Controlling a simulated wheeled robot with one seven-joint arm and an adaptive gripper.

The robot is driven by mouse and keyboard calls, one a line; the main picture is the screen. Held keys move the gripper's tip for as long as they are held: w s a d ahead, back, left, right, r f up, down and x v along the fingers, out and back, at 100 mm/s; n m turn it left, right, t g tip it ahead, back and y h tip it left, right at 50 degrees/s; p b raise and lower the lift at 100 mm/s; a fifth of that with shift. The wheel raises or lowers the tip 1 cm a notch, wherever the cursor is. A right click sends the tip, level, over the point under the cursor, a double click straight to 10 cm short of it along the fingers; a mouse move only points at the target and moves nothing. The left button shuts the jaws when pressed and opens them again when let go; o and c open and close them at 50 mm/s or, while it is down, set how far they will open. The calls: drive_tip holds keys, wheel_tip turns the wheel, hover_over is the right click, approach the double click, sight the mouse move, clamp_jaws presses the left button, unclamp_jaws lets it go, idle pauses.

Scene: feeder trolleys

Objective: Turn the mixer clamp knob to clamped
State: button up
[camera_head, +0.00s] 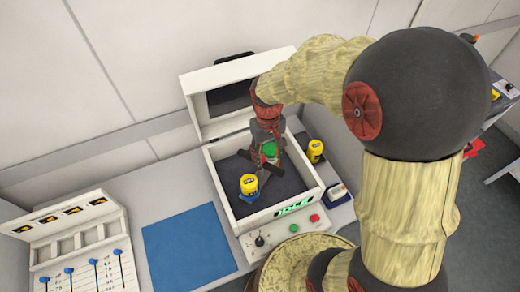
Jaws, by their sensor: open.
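The mixer is a white box (222,198) with its lid (195,101) raised and a dark interior. My gripper (264,172) points down into the box, open, near its middle. A green and red part (269,151) shows at my gripper, partly hidden by it; I cannot tell whether it is the clamp knob or whether the fingers touch it. A small black knob (259,241) sits on the front panel, apart from my gripper. The clamp's position cannot be read.
Yellow-topped containers stand left (249,184) and right (315,150) of my gripper. The front panel has a lit display (293,207), a green button (293,228) and a red button (314,218). A blue mat (188,248) and white rack (75,240) lie left.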

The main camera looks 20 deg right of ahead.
drive_tip(key=shift+n+t, duration=0.3)
drive_tip(key=shift+n, duration=0.4)
drive_tip(key=w+f, duration=0.1)
drive_tip(key=w, duration=0.1)
drive_tip(key=w+f, duration=0.1)
drive_tip(key=w, duration=0.1)
drive_tip(key=w+f, duration=0.1)
drive_tip(key=w, duration=0.1)
drive_tip(key=shift+w+f, duration=0.1)
drive_tip(key=shift+w, duration=0.3)
drive_tip(key=shift+w+r, duration=0.2)
drive_tip(key=shift+w, duration=0.15)
drive_tip(key=shift+s+f+n, duration=0.1)
drive_tip(key=shift+f+n, duration=0.1)
drive_tip(key=shift+n, duration=0.1)
wheel_tip(320, 180, down, 7)
drive_tip(key=shift+f, duration=0.15)
drive_tip(key=shift+c, duration=0.7)
clamp_jaws()
